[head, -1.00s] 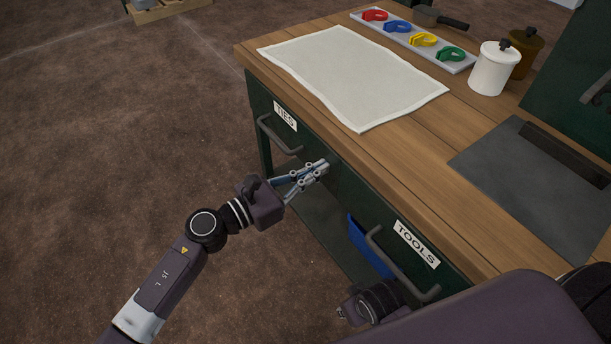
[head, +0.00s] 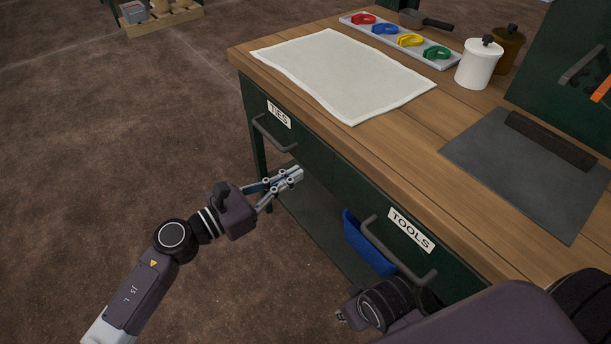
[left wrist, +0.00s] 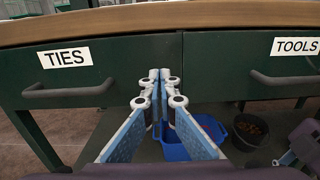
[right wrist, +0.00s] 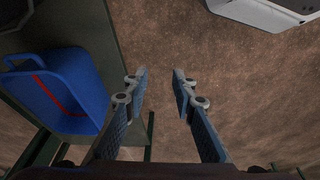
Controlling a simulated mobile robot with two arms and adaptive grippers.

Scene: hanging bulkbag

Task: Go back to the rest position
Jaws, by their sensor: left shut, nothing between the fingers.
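My left gripper (head: 296,175) is shut and empty in front of the workbench, below the TIES drawer (head: 290,125). In the left wrist view its fingertips (left wrist: 159,74) meet at the gap between the TIES drawer and the TOOLS drawer (left wrist: 250,65). Both drawers look closed. My right gripper (right wrist: 160,72) shows in the right wrist view with its fingers apart and nothing between them. It is low, near a blue bin (right wrist: 62,85) under the bench. In the head view my right arm covers most of that gripper at the bottom.
The bench top holds a white cloth (head: 342,75), a tray of coloured ties (head: 395,42), a white canister (head: 478,65) and a dark mat (head: 490,175). The blue bin (head: 368,245) stands on the lower shelf. Bare floor (head: 100,170) lies open to the left.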

